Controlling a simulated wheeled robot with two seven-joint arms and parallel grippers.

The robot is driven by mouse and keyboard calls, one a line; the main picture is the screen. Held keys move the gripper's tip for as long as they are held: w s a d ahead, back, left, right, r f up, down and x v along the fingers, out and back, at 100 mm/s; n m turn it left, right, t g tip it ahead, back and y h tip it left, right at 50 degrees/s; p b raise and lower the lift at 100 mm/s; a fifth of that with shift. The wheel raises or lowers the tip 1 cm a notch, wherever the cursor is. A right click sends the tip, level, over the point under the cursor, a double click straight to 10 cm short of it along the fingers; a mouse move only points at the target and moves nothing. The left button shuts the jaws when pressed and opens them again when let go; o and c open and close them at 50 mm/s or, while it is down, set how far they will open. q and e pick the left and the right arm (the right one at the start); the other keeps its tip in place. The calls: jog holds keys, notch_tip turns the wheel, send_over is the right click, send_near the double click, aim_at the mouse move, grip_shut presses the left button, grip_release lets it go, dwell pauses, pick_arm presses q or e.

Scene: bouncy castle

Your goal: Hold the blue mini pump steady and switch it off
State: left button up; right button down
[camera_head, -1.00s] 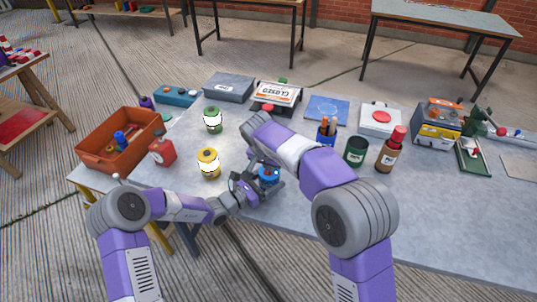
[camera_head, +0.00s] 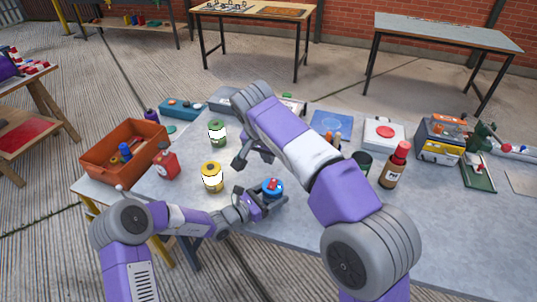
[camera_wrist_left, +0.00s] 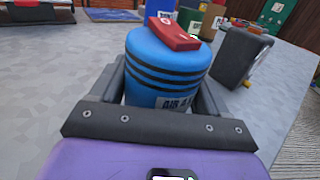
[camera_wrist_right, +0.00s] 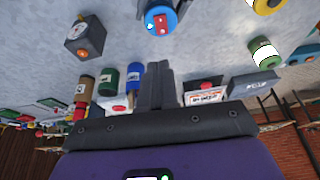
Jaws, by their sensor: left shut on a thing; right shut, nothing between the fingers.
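The blue mini pump (camera_head: 272,187) stands upright on the grey table near its front edge. My left gripper (camera_head: 262,200) is shut on it; the left wrist view shows a finger on each side of its black-banded blue body (camera_wrist_left: 165,68). A red switch (camera_wrist_left: 175,33) lies across its top, tilted, with a small mark on it. The label is partly hidden by my gripper. My right gripper (camera_head: 242,156) is shut and empty, up and left of the pump and apart from it. The right wrist view shows its closed fingers (camera_wrist_right: 157,88) and the pump (camera_wrist_right: 160,16) at the top.
A brown bottle (camera_head: 394,167) stands right. The front right of the table is clear.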

aim_at(275, 181)
jog(key=shift+w+d+r, duration=0.1)
jog(key=shift+w, duration=0.35)
jog(key=x, duration=0.9)
jog(key=s+x, duration=0.1)
jog(key=x, duration=0.4)
jog(key=shift+f, duration=0.2)
